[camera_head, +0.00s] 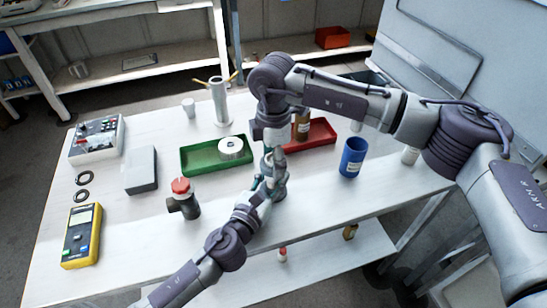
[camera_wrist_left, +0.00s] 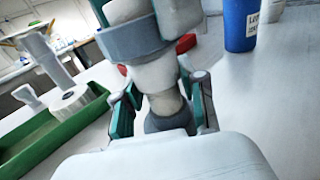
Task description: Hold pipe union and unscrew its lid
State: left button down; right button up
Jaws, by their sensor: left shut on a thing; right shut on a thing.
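In the head view my left gripper (camera_head: 268,184) and right gripper (camera_head: 274,150) meet near the middle of the table, right gripper above, pointing down. The pipe union is mostly hidden between them. In the left wrist view the left gripper's teal fingers (camera_wrist_left: 163,102) stand on both sides of a pale upright piece with a grey rounded part (camera_wrist_left: 168,122) below, which I take for the pipe union. My right gripper (camera_wrist_left: 150,50) comes down over its top and is shut on that end, apparently the lid. The lid itself is not clearly visible.
A green tray (camera_head: 190,164) with a white roll (camera_head: 231,148) lies left of the grippers. A red tray (camera_head: 318,138) lies behind, a blue cup (camera_head: 353,157) to the right. A dark fitting with a red cap (camera_head: 182,187) and yellow meter (camera_head: 82,237) stand left.

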jog(key=shift+c, duration=1)
jog(key=n, duration=0.7)
jog(key=shift+n, duration=0.3)
jog(key=n, duration=1.4)
jog(key=shift+w, duration=0.1)
jog(key=n, duration=0.4)
jog(key=shift+r, duration=0.1)
jog(key=n, duration=3)
jog(key=shift+r+n, duration=0.1)
jog(key=shift+n, duration=0.3)
jog(key=n, duration=0.4)
